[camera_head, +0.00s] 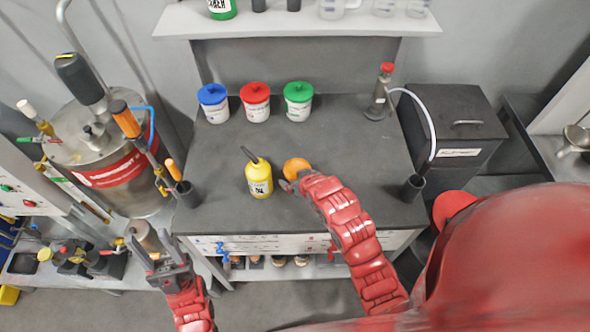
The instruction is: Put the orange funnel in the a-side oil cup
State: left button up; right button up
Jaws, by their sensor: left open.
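The orange funnel (296,168) is at the middle of the grey bench, right of a yellow oil bottle. My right gripper (290,184) is at its near side, touching or almost touching it; the jaws are too small and covered to tell if they hold it. My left gripper (160,258) is open and empty, in front of the bench's left end. Two dark cups stand on the bench: one at the left edge (187,195), one at the right edge (412,188). No side label is readable, so I cannot tell which is the a-side oil cup.
The yellow oil bottle (259,178) stands close left of the funnel. Blue-, red- and green-lidded tubs (256,103) stand at the back of the bench (340,140). A red-capped bottle with a hose (379,95) is back right. A steel tank (110,160) is left.

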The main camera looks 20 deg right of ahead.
jog(key=shift+s+d+r, duration=0.1)
jog(key=shift+s+r, duration=0.05)
jog(key=shift+s, duration=0.1)
jog(key=shift+c, duration=2.3)
jog(key=shift+w+f, duration=0.3)
jog(key=shift+w, duration=0.05)
jog(key=c, duration=0.5)
jog(key=shift+s+r, duration=0.1)
grip_shut()
